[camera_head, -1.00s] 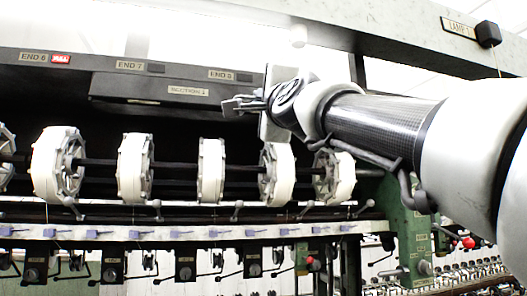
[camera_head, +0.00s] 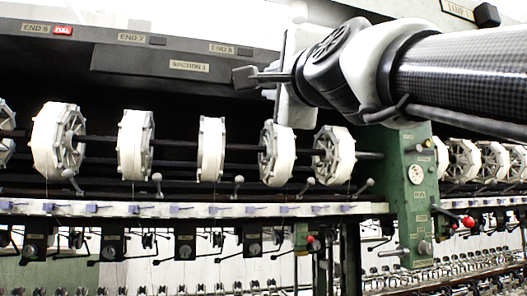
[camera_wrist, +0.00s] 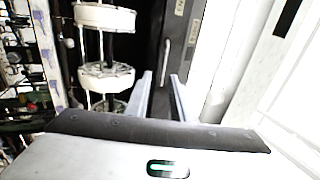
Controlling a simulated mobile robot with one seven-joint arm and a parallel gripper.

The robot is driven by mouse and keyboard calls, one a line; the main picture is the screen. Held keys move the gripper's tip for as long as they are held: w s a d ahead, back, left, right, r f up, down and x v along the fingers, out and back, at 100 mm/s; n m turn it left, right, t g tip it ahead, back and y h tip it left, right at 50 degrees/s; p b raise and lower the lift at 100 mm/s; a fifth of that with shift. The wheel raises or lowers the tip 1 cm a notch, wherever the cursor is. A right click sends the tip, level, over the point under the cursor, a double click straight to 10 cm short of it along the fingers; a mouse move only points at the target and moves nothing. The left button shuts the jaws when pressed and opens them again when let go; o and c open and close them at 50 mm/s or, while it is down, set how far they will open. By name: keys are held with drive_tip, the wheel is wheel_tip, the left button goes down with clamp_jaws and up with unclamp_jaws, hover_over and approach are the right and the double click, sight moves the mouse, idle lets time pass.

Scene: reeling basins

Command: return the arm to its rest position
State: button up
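My arm reaches in from the right in the head view, in front of the reeling machine.
White reels (camera_head: 212,150) sit on a dark shaft below my gripper. The label beam (camera_head: 185,66) runs behind it. A green post (camera_head: 416,190) with a red knob (camera_head: 468,221) stands below my arm. A lamp switch (camera_head: 487,15) is at upper right.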

drive_tip(key=v, duration=0.2)
drive_tip(key=shift+s+f+b, duration=0.1)
drive_tip(key=shift+s+b, duration=0.2)
drive_tip(key=shift+b, duration=0.05)
drive_tip(key=d+f+n+g+h, duration=0.1)
drive_tip(key=f+n+g, duration=0.2)
drive_tip(key=f, duration=0.8)
drive_tip(key=w+d+f+n+g+h, duration=0.1)
drive_tip(key=d+f+n+g, duration=0.15)
drive_tip(key=f, duration=0.85)
drive_tip(key=f+n+g+h, duration=0.1)
drive_tip(key=f+n+g, duration=0.2)
drive_tip(key=f, duration=0.8)
drive_tip(key=s+d+f+n+g+h, duration=0.1)
drive_tip(key=s+d+f+n+g, duration=0.2)
drive_tip(key=f, duration=0.6)
drive_tip(key=s+d+f+n+g+h, duration=0.1)
drive_tip(key=s+d+f+g, duration=0.1)
drive_tip(key=s+f, duration=0.55)
drive_tip(key=s+d+f+n+g+h, duration=0.1)
drive_tip(key=s+d+f+n+g, duration=0.15)
drive_tip(key=f, duration=0.75)
wheel_tip(320, 180, up, 12)
drive_tip(key=p, duration=1.2)
drive_tip(key=shift+s+d+p, duration=0.3)
drive_tip(key=shift+s+p, duration=0.05)
